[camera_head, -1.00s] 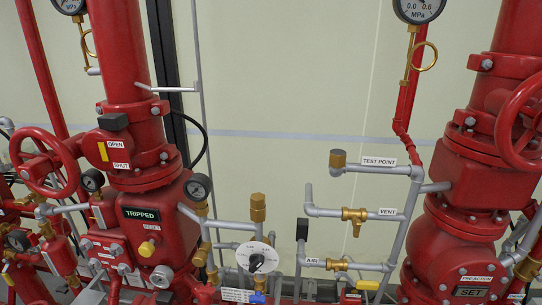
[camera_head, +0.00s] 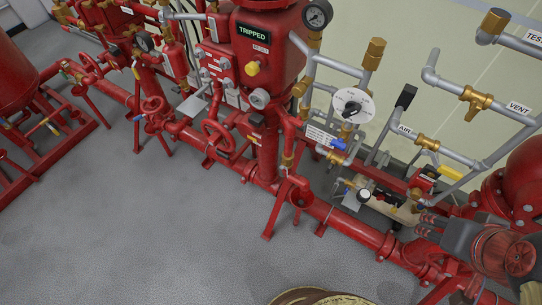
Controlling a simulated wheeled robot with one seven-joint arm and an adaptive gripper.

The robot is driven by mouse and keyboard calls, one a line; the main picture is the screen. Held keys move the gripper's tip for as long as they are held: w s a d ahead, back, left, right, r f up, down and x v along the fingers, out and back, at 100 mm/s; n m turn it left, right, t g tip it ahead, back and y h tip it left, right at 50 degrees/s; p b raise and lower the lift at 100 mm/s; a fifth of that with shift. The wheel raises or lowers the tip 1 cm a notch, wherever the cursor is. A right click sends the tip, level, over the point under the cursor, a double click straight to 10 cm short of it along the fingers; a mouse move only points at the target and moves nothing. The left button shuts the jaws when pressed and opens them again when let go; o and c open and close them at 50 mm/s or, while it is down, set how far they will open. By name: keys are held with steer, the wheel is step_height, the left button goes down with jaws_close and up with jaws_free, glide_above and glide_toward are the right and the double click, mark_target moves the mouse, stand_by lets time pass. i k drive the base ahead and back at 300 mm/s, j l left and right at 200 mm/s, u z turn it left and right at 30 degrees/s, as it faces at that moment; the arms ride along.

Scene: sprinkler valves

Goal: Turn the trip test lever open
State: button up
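I cannot read any label that names the trip test lever. A small blue handle (camera_head: 338,144) sits beside a white text plate (camera_head: 320,135), under a round white dial with a black knob (camera_head: 353,104). A yellow handle (camera_head: 450,173) is on the brass valve of the AIR pipe. The red valve body with the TRIPPED sign (camera_head: 254,32) stands to the left of the dial.
A red floor-level pipe (camera_head: 345,222) runs below the valves. A small gauge (camera_head: 364,195) and fittings sit just left of my gripper. The VENT pipe (camera_head: 505,107) is above it. The grey floor (camera_head: 150,235) is open at the left front.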

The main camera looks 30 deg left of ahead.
mark_target(220, 154)
steer(key=u, duration=1.85)
